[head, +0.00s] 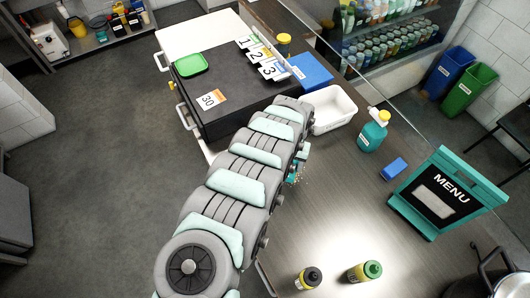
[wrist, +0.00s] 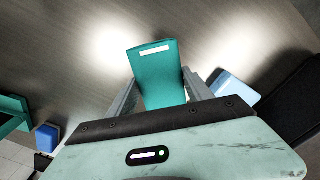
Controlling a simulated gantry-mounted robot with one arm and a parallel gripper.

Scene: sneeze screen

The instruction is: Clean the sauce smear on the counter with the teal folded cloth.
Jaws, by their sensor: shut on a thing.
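The teal folded cloth (wrist: 155,72) shows in the wrist view as a flat teal piece with a white label. It sits between the fingers of my gripper (wrist: 161,92), which is shut on it. In the head view my arm hides most of the gripper, and only a little teal shows at its right edge. Small reddish specks (head: 297,181) lie on the counter (head: 335,205) beside the arm there; I cannot tell whether they are the sauce smear. No smear shows clearly in the wrist view.
A white tub (head: 334,110), a teal spray bottle (head: 372,131), a blue block (head: 395,168) and a menu stand (head: 443,196) stand along the screen side. Two bottles (head: 309,278) (head: 365,271) stand near the front. A black box (head: 225,88) lies behind. The counter's middle is clear.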

